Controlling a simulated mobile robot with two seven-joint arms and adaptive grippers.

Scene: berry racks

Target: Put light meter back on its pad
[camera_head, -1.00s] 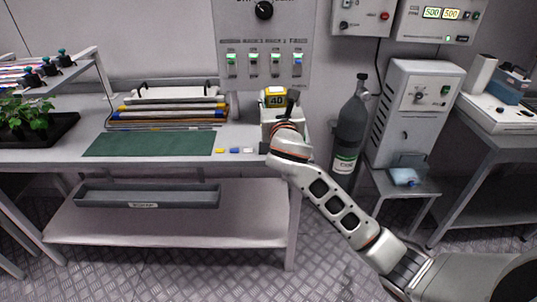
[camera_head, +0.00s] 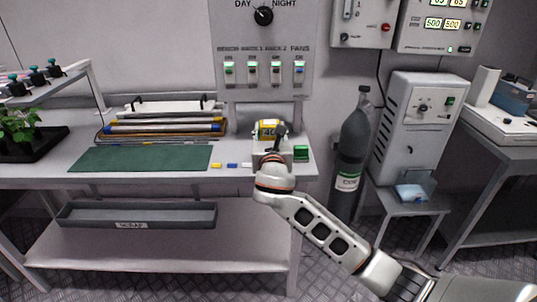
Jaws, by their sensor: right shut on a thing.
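The light meter is probably the yellow device with a display reading about 40 (camera_head: 268,129), at the right end of the bench near the wall. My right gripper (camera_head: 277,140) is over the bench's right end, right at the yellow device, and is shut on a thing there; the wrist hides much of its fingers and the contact. A green block-like item (camera_head: 301,153) lies on the bench just right of the gripper. I cannot make out a pad with certainty. My left gripper is not in view.
A dark green mat (camera_head: 140,158) lies on the bench (camera_head: 50,170), with small yellow, blue and white pieces (camera_head: 232,165) beside it. A switch panel (camera_head: 264,50) hangs above. A grey gas cylinder (camera_head: 352,145) stands right of the bench.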

